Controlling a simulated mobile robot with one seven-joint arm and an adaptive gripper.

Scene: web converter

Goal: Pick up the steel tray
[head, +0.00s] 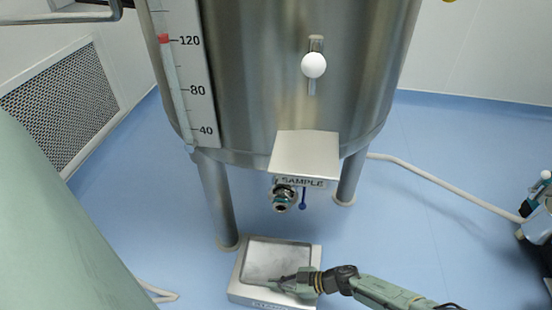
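The steel tray (262,258) is a shallow, square metal tray with a raised rim and a partly hidden dark label on its front edge. It lies low, below and in front of the steel tank. My gripper (279,281) reaches in from the lower right. Its tips appear over the tray's front right part and cover some of its inside and rim. I cannot tell whether they touch the tray, or whether the fingers are open or shut. I see nothing lying in the tray.
The large steel tank (290,80) stands on legs behind the tray. Its sample valve (282,197) juts out above the tray, under a steel box (304,152). A pale hose (440,188) runs along the blue floor at right. A vent panel (62,105) is at left.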

